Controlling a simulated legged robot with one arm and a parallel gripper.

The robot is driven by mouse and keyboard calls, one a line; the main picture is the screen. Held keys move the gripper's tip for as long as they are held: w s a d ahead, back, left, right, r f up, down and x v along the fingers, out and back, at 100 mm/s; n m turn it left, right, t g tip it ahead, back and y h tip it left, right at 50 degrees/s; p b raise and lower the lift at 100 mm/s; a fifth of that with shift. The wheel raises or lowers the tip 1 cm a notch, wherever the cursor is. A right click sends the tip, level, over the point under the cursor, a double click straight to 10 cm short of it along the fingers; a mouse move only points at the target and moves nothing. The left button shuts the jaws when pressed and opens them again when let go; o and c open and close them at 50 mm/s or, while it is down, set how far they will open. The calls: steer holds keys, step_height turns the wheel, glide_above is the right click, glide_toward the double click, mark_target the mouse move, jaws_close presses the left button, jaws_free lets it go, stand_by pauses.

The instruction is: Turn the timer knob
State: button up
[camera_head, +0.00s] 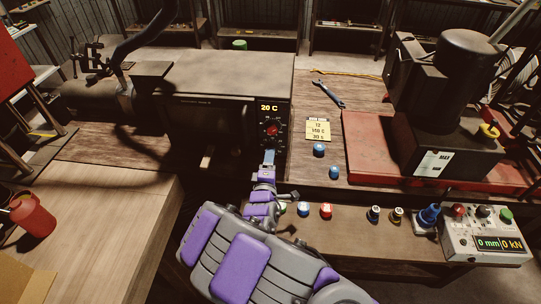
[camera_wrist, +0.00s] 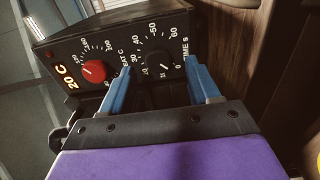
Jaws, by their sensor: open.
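The timer knob (camera_wrist: 163,73) is a black dial on the black panel of the oven, inside a ring of numbers marked TIME S. In the wrist view it sits between the two blue fingers of my gripper (camera_wrist: 160,82), a little beyond their tips. My gripper is open, with one finger on each side of the knob; I cannot tell whether they touch it. A red heat knob (camera_wrist: 93,71) is to its left on the same panel. In the head view my gripper (camera_head: 269,156) is at the lower part of the oven panel and hides the timer knob.
The oven (camera_head: 225,75) stands on the wooden bench, its display reading 20 C. A yellow note (camera_head: 318,130), a wrench (camera_head: 329,94) and blue caps (camera_head: 319,150) lie to its right. A red-based press (camera_head: 365,150) and a control box (camera_head: 487,240) stand further right.

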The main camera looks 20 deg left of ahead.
steer(key=shift+x, duration=1.65)
steer(key=c, duration=1)
